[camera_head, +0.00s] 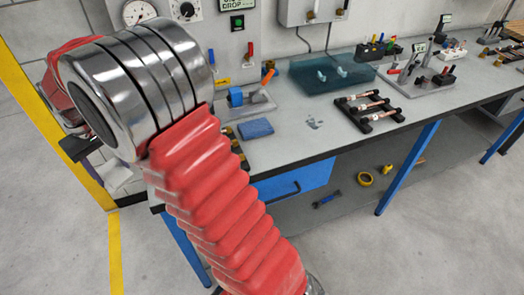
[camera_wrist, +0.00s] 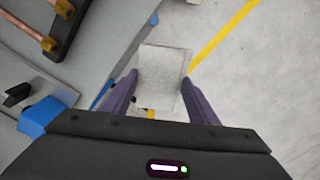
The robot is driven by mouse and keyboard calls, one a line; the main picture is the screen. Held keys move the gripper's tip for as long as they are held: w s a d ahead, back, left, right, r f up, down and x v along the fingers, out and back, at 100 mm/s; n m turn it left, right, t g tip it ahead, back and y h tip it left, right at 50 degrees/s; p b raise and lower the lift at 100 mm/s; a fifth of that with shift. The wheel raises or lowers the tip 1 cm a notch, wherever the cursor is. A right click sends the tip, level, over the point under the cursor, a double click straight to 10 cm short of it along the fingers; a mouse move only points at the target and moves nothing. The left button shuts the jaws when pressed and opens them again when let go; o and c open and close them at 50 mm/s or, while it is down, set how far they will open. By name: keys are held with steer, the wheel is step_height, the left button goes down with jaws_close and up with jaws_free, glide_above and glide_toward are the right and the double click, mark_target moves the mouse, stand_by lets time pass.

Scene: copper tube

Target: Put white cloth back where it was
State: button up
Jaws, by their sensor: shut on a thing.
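The white cloth (camera_wrist: 163,70) lies between the two purple fingers of my gripper (camera_wrist: 160,80) in the wrist view. My gripper is shut on it, and the cloth extends past the fingertips. In that view the cloth appears beyond the bench edge, against the grey floor. In the head view a pale part of the cloth (camera_head: 121,179) shows at the left, below my gripper and left of the workbench (camera_head: 300,135). My red-sleeved arm hides much of the gripper there.
A yellow post (camera_head: 45,125) stands at the left. Yellow tape (camera_head: 365,179) lies on the lower shelf.

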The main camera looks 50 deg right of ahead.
steer(key=shift+d, duration=0.25)
steer(key=s+d, duration=0.1)
steer(key=d, duration=0.2)
steer(key=d+r+n, duration=0.1)
steer(key=d, duration=0.3)
steer(key=s+d+n, duration=0.1)
steer(key=d, duration=0.2)
steer(key=shift+s+d+r, duration=0.2)
steer(key=shift+s+r, duration=0.1)
steer(key=shift+s, duration=0.05)
steer(key=s+d+r+n, duration=0.1)
steer(key=s+d+n, duration=0.1)
steer(key=s+d, duration=0.2)
steer(key=s+d+r+n, duration=0.1)
steer(key=s+d+n, duration=0.1)
steer(key=s+d, duration=0.3)
steer(key=s+d+r+n, duration=0.1)
steer(key=s+d, duration=0.3)
steer(key=d, duration=0.6)
steer(key=shift+s+d+n, duration=0.25)
steer(key=shift+d+n, duration=0.15)
steer(key=shift+n, duration=0.3)
steer(key=s+d+r+n, duration=0.1)
steer(key=s+d+n, duration=0.2)
steer(key=s+d, duration=0.3)
steer(key=s, duration=0.3)
steer(key=shift+s+d+r, duration=0.25)
steer(key=shift+s, duration=0.05)
steer(key=shift+f, duration=3.15)
steer(key=shift+f, duration=0.15)
